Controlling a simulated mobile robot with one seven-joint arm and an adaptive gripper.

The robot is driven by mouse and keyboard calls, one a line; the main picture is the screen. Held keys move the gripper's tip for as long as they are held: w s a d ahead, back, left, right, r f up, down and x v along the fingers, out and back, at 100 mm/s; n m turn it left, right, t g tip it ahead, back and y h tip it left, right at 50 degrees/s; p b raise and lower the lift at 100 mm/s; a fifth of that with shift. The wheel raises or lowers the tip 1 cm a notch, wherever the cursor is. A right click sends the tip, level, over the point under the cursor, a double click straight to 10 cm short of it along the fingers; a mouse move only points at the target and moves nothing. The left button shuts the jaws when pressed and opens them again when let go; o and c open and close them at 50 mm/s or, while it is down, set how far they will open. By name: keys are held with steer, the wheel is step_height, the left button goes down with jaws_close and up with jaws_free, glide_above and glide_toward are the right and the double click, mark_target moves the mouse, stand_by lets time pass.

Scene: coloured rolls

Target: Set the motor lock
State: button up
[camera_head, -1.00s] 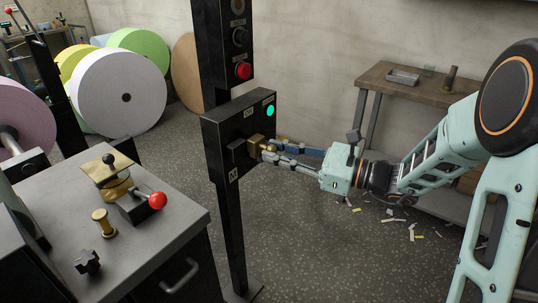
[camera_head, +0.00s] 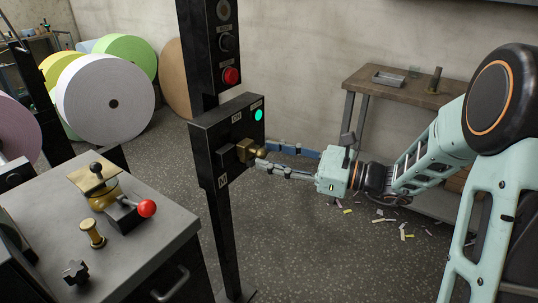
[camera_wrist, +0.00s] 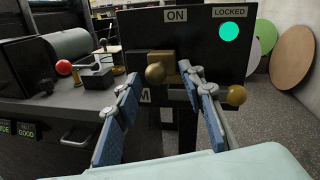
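The black switch box (camera_head: 205,150) is on a dark post, and it shows close up in the wrist view (camera_wrist: 215,55). It has labels reading "ON" and "LOCKED". A round green light (camera_wrist: 229,32) glows beneath "LOCKED". A brass handle (camera_head: 246,150) with a round knob (camera_wrist: 155,73) sticks out from the box front. Another brass ball (camera_wrist: 236,95) shows right of my right finger. My gripper (camera_wrist: 160,82) is open, its fingers apart in front of the box. The brass knob lies between the fingertips in the wrist view; I cannot tell whether they touch it.
A red button (camera_head: 231,76) sits higher on the post. A grey cabinet (camera_head: 150,245) with a red-knobbed lever (camera_head: 147,208) stands at left. Large paper rolls (camera_head: 105,98) lie behind. A wooden bench (camera_head: 400,84) stands at the back right.

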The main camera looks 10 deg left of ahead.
steer(key=s+d, duration=0.2)
steer(key=d, duration=0.8)
steer(key=shift+d, duration=0.35)
